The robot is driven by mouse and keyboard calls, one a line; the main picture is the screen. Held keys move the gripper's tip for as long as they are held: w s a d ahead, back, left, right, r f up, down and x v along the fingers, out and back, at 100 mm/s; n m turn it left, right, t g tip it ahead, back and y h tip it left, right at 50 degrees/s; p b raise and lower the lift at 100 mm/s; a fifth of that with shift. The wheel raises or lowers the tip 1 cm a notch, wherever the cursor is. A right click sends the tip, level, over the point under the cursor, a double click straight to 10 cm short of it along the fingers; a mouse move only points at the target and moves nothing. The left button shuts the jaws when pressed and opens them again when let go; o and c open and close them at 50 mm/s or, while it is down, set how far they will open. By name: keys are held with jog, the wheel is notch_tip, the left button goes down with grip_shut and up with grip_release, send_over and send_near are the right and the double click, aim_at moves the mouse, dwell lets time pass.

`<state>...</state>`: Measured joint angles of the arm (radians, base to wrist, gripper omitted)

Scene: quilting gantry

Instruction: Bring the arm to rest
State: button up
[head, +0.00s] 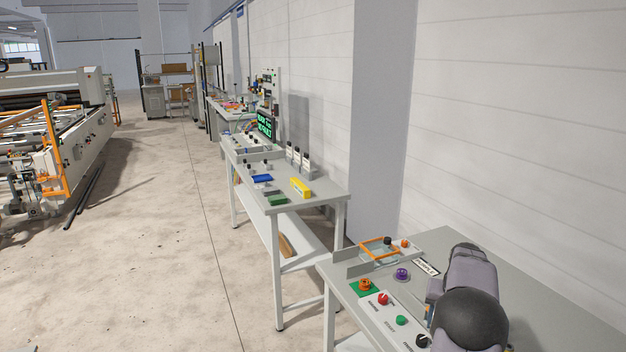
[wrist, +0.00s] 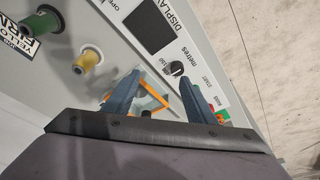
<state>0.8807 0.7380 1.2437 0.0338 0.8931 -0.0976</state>
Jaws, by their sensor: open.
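My gripper (wrist: 158,88) shows in the wrist view with its two blue-grey fingers apart. An orange-edged clear piece (wrist: 148,100) shows between and below the fingers; I cannot tell how far below. In the head view my arm is at the lower right, over the near table (head: 455,245). The fingers are mostly hidden there behind my arm.
The near table carries a red button (head: 383,298), a green button (head: 401,320), a purple spool (head: 402,274) and an orange-framed box (head: 379,249). The wrist view shows a yellow spool (wrist: 86,62), dark display (wrist: 150,27) and knob (wrist: 177,68).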

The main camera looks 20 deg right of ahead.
jog(key=a+r+n+y, duration=0.15)
jog(key=a+n, duration=0.35)
jog(key=a, duration=2.3)
jog(key=s+a+f+n+g, duration=0.1)
jog(key=s+a+f+n, duration=0.1)
jog(key=s+a, duration=0.6)
jog(key=s+a+f+n+g, duration=0.1)
jog(key=s+a+f+n, duration=0.1)
jog(key=s+a, duration=0.65)
notch_tip(320, 180, down, 17)
jog(key=b, duration=1.7)
jog(key=shift+w+y, duration=0.35)
jog(key=shift+w, duration=0.05)
jog(key=shift+f+b, duration=0.15)
jog(key=shift+b, duration=0.15)
notch_tip(320, 180, down, 20)
jog(key=b, duration=2)
jog(key=shift+f+b, duration=0.25)
jog(key=shift+b, duration=0.05)
